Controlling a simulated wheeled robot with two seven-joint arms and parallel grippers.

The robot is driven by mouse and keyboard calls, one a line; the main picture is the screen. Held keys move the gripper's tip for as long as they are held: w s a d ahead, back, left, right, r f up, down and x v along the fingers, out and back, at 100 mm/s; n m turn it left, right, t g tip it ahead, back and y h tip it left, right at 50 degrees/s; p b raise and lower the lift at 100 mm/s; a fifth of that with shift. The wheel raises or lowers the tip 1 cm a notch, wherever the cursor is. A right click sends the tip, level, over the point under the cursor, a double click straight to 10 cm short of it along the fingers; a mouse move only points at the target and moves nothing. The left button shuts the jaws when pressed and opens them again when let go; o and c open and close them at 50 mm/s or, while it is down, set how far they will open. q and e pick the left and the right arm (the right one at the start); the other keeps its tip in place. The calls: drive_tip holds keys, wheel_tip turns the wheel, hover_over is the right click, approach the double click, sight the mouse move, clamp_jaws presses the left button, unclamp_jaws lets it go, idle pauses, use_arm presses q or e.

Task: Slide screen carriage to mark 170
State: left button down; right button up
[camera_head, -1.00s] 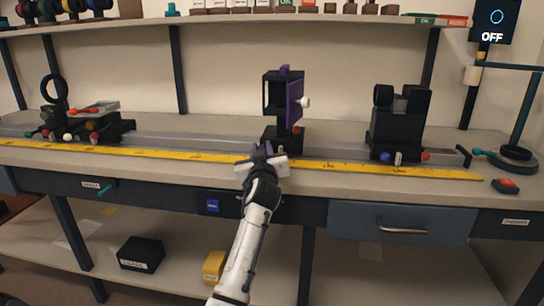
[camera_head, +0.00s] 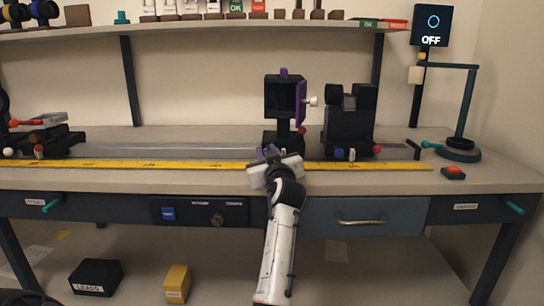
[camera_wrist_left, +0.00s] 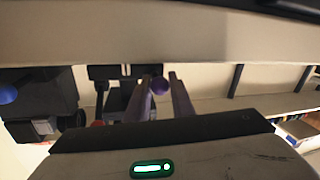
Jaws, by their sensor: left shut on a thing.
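The screen carriage (camera_head: 283,138) stands upright on the rail, a black block with a black frame and a purple screen plate (camera_head: 301,100) with a white knob. My left gripper (camera_head: 269,154) is at the front foot of this carriage, just above the yellow scale (camera_head: 200,165). In the left wrist view my left gripper (camera_wrist_left: 160,95) has its two fingers around a small purple knob (camera_wrist_left: 159,86), shut on it. The scale's numbers are too small to read. My right gripper is not in view.
A second black carriage (camera_head: 347,125) stands on the rail close to the right of the screen carriage. Another carriage (camera_head: 50,140) is at the far left. The rail (camera_head: 180,150) between is clear. A red button (camera_head: 453,172) lies on the bench at the right.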

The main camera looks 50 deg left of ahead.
use_arm(q)
drive_tip(key=shift+w+d, duration=0.1)
idle(0.3)
drive_tip(key=c, duration=1.5)
unclamp_jaws()
drive_tip(key=shift+c, duration=0.2)
drive_tip(key=v, duration=0.4)
drive_tip(key=shift+d+p, duration=0.3)
drive_tip(key=shift+p, duration=0.05)
drive_tip(key=v, duration=0.5)
drive_tip(key=shift+s+d, duration=0.3)
drive_tip(key=shift+s, duration=0.05)
